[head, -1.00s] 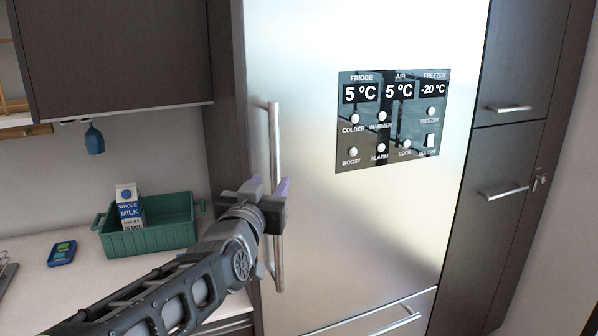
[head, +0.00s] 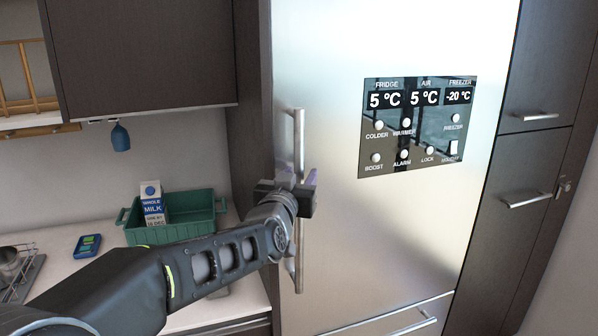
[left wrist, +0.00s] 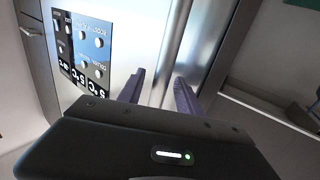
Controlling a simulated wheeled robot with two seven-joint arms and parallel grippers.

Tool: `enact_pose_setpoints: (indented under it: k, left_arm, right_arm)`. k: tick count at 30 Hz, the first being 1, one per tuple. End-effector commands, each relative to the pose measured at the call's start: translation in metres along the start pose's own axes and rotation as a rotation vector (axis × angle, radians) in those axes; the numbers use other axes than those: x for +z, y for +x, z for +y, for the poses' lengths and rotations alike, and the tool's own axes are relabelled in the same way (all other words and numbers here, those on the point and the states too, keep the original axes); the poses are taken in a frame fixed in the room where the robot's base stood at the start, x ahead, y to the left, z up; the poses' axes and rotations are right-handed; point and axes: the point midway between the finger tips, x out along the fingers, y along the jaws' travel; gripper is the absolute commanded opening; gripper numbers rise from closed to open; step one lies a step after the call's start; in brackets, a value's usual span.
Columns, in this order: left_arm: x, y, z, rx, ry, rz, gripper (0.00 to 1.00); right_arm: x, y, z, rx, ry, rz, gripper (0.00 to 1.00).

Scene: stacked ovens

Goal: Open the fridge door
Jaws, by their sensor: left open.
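The fridge door (head: 335,240) is a tall brushed-steel panel, closed, with a dark control panel (head: 417,127) on it. Its handle (head: 299,135) is a vertical steel bar along the left edge of the door. My left gripper (head: 309,180) is at the handle's middle and hides that part of the bar. In the left wrist view the two purple fingers of my left gripper (left wrist: 161,92) are apart and point at the steel door (left wrist: 135,55). A steel strip, seemingly the handle, runs between them; I cannot tell whether they touch it. My right gripper is not in view.
A green crate (head: 178,236) with a milk carton (head: 152,204) stands on the counter (head: 62,276) at left, beside a blue device (head: 87,245). Dark cabinets flank the fridge. A lower drawer with a horizontal handle (head: 412,327) is below the door.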

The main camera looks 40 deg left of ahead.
Motion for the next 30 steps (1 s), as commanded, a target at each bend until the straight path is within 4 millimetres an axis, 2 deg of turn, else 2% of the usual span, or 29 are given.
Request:
enact_pose_setpoints:
  k: [8,24,30]
  left_arm:
    - [0.0005,0.0018,-0.0002,0.0,0.0,0.0,0.41]
    - [0.0005,0.0016,-0.0001,0.0,0.0,0.0,0.0]
    - [0.0005,0.0016,-0.0001,0.0,0.0,0.0,0.0]
  right_arm:
    - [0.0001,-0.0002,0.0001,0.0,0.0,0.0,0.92]
    - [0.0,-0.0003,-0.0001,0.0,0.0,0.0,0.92]
    - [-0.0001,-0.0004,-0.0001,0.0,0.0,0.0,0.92]
